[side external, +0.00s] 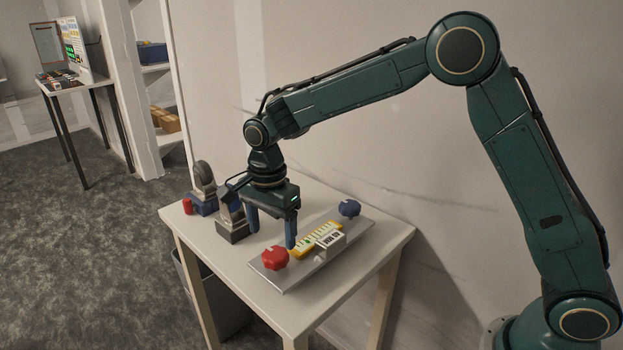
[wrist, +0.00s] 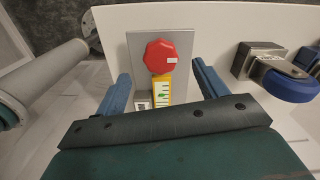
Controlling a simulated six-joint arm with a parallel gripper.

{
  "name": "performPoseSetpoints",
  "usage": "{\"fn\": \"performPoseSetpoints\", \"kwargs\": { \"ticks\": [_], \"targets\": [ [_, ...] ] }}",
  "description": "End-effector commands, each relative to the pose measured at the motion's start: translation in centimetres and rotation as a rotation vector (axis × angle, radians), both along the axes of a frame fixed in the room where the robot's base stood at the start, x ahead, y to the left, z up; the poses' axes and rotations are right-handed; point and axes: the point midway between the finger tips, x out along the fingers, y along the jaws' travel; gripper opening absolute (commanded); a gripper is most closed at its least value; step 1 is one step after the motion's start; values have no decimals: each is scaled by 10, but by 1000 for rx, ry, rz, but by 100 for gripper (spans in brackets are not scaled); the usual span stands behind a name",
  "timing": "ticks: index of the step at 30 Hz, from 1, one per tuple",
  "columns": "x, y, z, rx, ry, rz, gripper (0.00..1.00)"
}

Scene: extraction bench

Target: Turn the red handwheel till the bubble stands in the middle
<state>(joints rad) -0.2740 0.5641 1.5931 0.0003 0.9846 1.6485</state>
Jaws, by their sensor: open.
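The red handwheel (side external: 275,258) sits at the near left end of a grey metal plate (side external: 272,281) on the table. It also shows in the wrist view (wrist: 160,56), with a small pale mark on its top. A yellow level scale (side external: 316,241) with dark marks lies along the plate beside it. It is partly hidden by my gripper in the wrist view (wrist: 161,88), where green shows on it; I cannot tell where the bubble stands. My gripper (side external: 271,232) is open and empty, fingers pointing down, behind the red handwheel and apart from it.
A grey block (side external: 232,230) and a blue-based device (side external: 203,205) stand at the table's left. The table's near right part is clear.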

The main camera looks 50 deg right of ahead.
Motion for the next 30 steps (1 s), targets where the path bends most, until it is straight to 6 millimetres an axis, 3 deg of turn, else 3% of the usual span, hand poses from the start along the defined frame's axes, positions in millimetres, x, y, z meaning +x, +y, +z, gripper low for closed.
{"fn": "performPoseSetpoints", "kwargs": {
  "ticks": [10,24,30],
  "targets": [
    [0,0,-44,0,2,0,72],
    [0,0,-53,0,0,0,72],
    [0,0,-53,0,0,0,34]
  ]
}}
